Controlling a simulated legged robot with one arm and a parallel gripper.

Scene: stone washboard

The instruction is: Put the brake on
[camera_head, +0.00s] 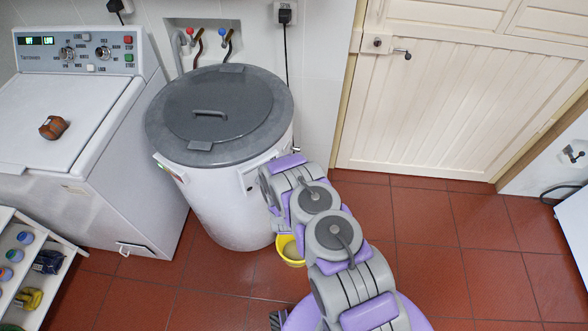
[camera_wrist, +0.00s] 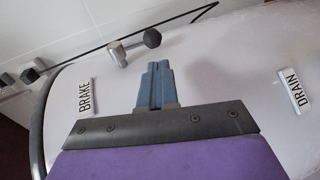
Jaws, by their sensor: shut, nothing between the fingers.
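The white spin drum (camera_head: 221,205) with a dark grey lid stands in the middle of the head view. Its white wall (camera_wrist: 230,65) fills much of the wrist view. A BRAKE label (camera_wrist: 84,97) is on the wall at left, and a DRAIN label (camera_wrist: 291,91) is at right. A short lever with a dark round knob (camera_wrist: 152,38) sticks out from a metal mount above the BRAKE label. My gripper (camera_wrist: 157,68) is shut and empty, with its blue fingertips just below the knob in the picture; I cannot tell if they touch it. In the head view my arm hides the gripper.
A washing machine (camera_head: 75,130) with a brown object on top stands left of the drum. A yellow bucket (camera_head: 291,249) is on the floor by its base, partly behind my arm. A shelf (camera_head: 40,245) is at lower left. Red tiled floor is clear at right before the door (camera_head: 450,100).

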